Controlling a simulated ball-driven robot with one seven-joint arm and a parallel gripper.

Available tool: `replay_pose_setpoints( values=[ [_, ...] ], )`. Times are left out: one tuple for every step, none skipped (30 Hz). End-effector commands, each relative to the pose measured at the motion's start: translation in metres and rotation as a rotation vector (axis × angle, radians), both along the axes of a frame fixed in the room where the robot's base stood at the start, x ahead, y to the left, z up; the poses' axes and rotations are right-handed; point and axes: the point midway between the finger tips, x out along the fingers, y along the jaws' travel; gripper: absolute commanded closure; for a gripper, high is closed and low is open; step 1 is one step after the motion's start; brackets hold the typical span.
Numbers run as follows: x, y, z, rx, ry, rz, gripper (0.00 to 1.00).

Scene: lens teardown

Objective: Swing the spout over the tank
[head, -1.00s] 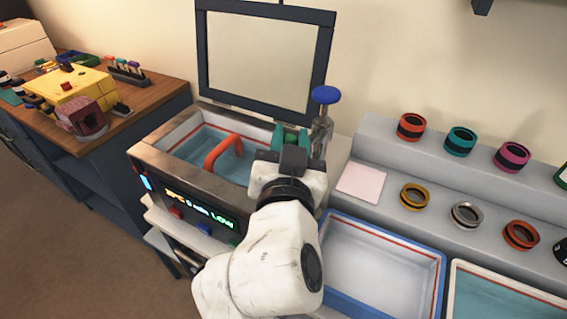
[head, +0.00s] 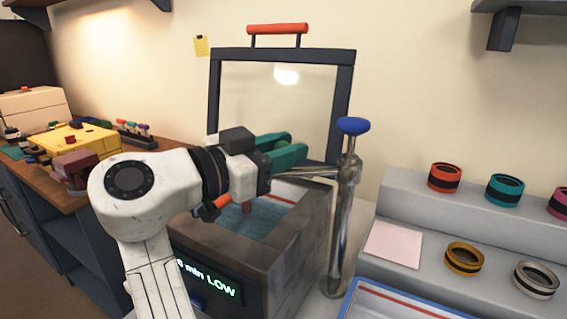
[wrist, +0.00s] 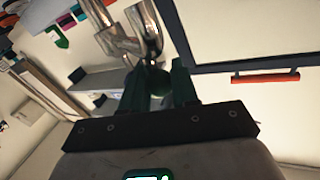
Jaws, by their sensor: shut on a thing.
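The tap is a chrome post (head: 342,225) with a blue knob (head: 351,126) on top, standing at the tank's right side. Its spout (head: 318,172) runs left from the post toward my gripper (head: 290,150).
A framed panel (head: 352,85) with an orange handle (head: 277,29) rises behind the tank. An orange handle (head: 214,207) shows inside the tank, partly behind my arm. Right are a pink pad (head: 393,245), a stepped shelf with lens rings (head: 444,177), and a blue-rimmed tray (head: 400,306).

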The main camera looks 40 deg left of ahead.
Motion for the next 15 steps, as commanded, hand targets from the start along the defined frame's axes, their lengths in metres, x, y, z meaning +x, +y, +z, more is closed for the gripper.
replay_pose_setpoints(
  values=[
    [0.0007, 0.0003, -0.001, -0.001, 0.001, -0.019, 1.0],
    [0.0006, 0.0001, -0.0009, -0.001, 0.001, -0.03, 1.0],
    [0.0006, 0.0, -0.0012, -0.002, 0.001, -0.043, 1.0],
    [0.0007, 0.0001, -0.0012, -0.002, 0.002, -0.05, 1.0],
    [0.0007, 0.0001, -0.0009, -0.001, 0.002, -0.056, 1.0],
    [0.0009, -0.0001, -0.0007, -0.001, 0.001, -0.064, 1.0],
    [0.001, -0.0002, -0.0008, -0.001, 0.002, -0.069, 1.0],
    [0.001, -0.0003, -0.0008, -0.001, 0.002, -0.074, 1.0],
    [0.0011, -0.0003, -0.0008, 0.0, 0.003, -0.078, 1.0],
    [0.0011, -0.0004, -0.0009, -0.001, 0.003, -0.08, 1.0],
    [0.0011, -0.0004, -0.0009, 0.0, 0.003, -0.081, 1.0],
    [0.0012, -0.0004, -0.0008, 0.0, 0.003, -0.083, 1.0],
    [0.0012, -0.0004, -0.0009, 0.0, 0.003, -0.083, 1.0],
    [0.0013, -0.0004, -0.0008, 0.0, 0.003, -0.084, 1.0],
    [0.0013, -0.0004, -0.0009, 0.0, 0.003, -0.084, 1.0]
  ],
)
